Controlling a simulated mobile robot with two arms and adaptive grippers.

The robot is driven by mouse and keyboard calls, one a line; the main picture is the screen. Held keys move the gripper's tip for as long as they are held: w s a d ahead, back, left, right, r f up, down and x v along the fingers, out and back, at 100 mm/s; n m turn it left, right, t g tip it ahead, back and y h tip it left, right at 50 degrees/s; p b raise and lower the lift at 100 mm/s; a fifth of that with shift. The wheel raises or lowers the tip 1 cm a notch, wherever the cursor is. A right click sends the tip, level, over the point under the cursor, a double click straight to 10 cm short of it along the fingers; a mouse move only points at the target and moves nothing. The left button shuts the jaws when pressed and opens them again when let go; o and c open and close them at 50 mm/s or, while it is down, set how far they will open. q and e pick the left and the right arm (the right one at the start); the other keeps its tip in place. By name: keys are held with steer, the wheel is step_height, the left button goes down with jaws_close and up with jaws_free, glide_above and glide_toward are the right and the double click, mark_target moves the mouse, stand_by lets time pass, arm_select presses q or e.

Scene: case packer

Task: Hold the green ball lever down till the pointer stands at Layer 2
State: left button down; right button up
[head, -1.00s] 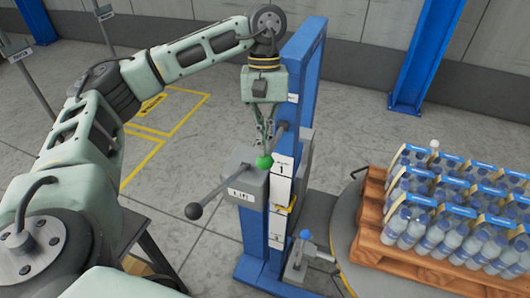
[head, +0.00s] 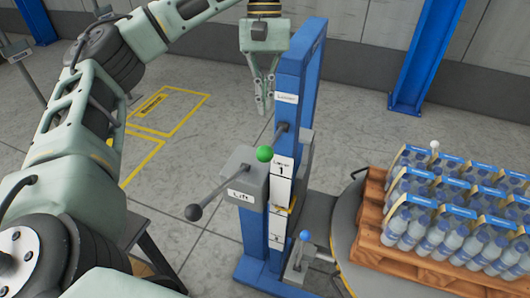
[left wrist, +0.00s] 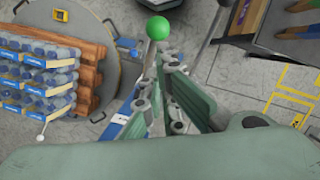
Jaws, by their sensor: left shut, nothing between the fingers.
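In the left wrist view the ball (left wrist: 158,28) lies beyond the fingertips (left wrist: 165,68). The yellow pointer (head: 288,206) stands below the "1" label (head: 283,168) on the white scale; the lower labels are too small to read surely. My right gripper is not in view.
A dark ball-ended lever (head: 193,212) sticks out left of the Lift box. A blue-ball lever (head: 305,236) stands low at the front. A wooden pallet (head: 380,256) with bottle packs sits on a round turntable (head: 345,225) at right. Open floor lies left of the post.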

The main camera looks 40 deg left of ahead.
arm_select(q)
steer(key=shift+v, duration=1.4)
